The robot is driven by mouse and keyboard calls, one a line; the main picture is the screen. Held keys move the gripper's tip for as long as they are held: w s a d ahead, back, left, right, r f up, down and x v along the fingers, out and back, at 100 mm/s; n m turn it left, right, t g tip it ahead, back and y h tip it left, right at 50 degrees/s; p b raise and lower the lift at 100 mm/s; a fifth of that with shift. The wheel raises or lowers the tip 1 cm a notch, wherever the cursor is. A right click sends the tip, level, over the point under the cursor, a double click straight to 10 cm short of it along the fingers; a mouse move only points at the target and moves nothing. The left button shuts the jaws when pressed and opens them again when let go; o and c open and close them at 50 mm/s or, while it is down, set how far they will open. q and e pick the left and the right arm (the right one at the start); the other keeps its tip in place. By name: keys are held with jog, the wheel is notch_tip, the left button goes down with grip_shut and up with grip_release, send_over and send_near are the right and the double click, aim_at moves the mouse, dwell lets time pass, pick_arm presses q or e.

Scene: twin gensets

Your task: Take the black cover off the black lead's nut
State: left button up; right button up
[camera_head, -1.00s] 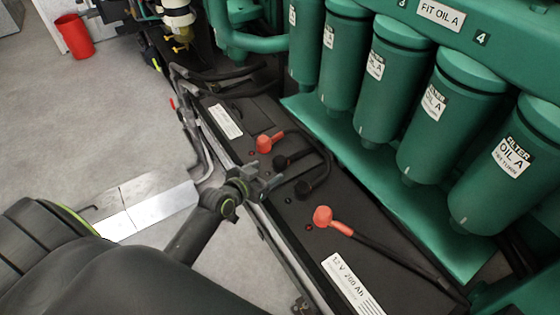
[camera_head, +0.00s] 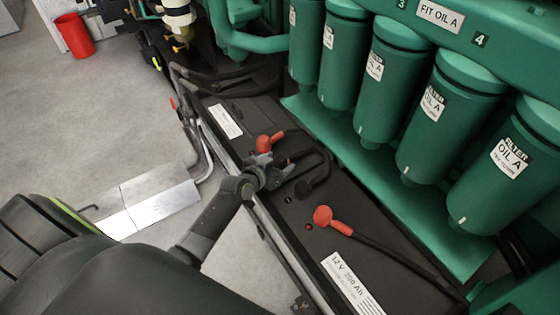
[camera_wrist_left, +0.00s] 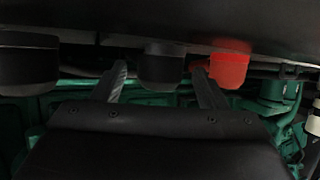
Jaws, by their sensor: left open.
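Two black covers sit on the battery tops. The nearer one (camera_head: 304,188) stands clear to the right of my left gripper (camera_head: 277,170) in the head view. The other is mostly hidden behind that gripper there. In the left wrist view this black cover (camera_wrist_left: 160,62) appears between the two open fingertips, with gaps to both sides. The fingers are not shut on it. The nearer black cover also shows at the left of the wrist view (camera_wrist_left: 28,62). The nut is hidden. My right gripper is in neither view.
A red cover (camera_head: 265,143) stands close beside the gripper, and it is just right of the fingers in the wrist view (camera_wrist_left: 230,70). Another red cover (camera_head: 323,215) sits nearer. Black cables loop over the batteries. Green filters (camera_head: 391,82) rise behind. A red bin (camera_head: 74,36) stands on the floor.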

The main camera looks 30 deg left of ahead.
pick_arm(q)
jog(key=c, duration=1)
jog(key=shift+c, duration=0.2)
